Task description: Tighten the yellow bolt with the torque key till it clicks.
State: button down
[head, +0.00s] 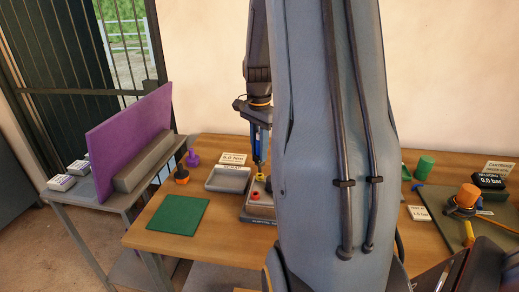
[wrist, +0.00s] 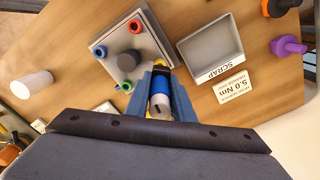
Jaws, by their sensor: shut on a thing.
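My gripper (head: 260,155) points down over the bolt block, and it shows from behind in the wrist view (wrist: 160,90). It is shut on the torque key (wrist: 161,88), a blue and pale cylinder between the blue fingers. The yellow bolt (head: 259,177) shows just below the gripper in the head view. In the wrist view only a bit of yellow shows past the key; whether the key touches the bolt is hidden. The grey bolt block (wrist: 110,42) also carries a red bolt (wrist: 135,27), a blue one (wrist: 100,52) and a green one (wrist: 127,87) around a grey knob.
A grey scrap tray (head: 228,188) and a 5.0 Nm sign (head: 232,158) stand left of the block. An orange-and-black tool (head: 182,176) and a purple one (head: 192,158) stand farther left. A green mat (head: 168,216) lies in front. My arm hides the table's middle.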

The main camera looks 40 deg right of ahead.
jog(key=shift+f+b, duration=0.4)
jog(key=shift+f, duration=0.55)
jog(key=c, duration=1.5)
grip_release()
jog(key=shift+o, duration=0.2)
jog(key=shift+r+b, duration=1.05)
jog(key=shift+r, duration=2.85)
